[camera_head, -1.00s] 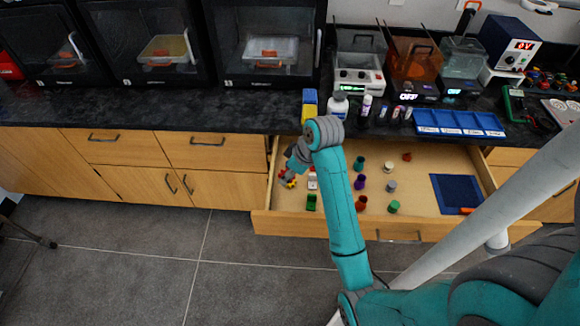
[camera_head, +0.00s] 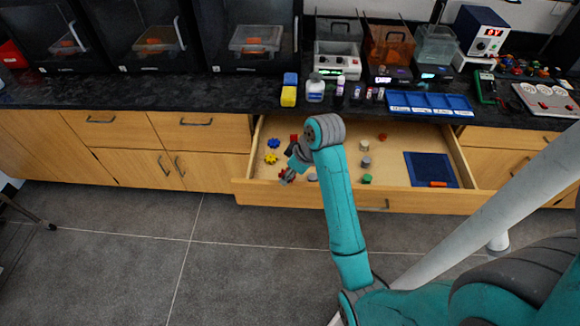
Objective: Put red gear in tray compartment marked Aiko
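My gripper (camera_head: 287,177) is at the front left of the open drawer (camera_head: 402,199), small and partly hidden by my own wrist. A red piece, probably the red gear (camera_head: 282,173), shows right at the fingertips. I cannot tell whether the fingers are closed on it. A blue gear (camera_head: 273,143) and a yellow gear (camera_head: 271,158) lie in the drawer, left of and behind my gripper. The blue tray (camera_head: 430,112) with several compartments stands on the counter above the drawer's right part. Its labels are too small to read.
The drawer also holds a red part (camera_head: 294,138), several small cylinders, and a dark blue mat (camera_head: 431,170) at right. Bottles, including a white one (camera_head: 315,91), and a yellow and blue block (camera_head: 289,92) line the counter edge left of the tray. Machines stand behind.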

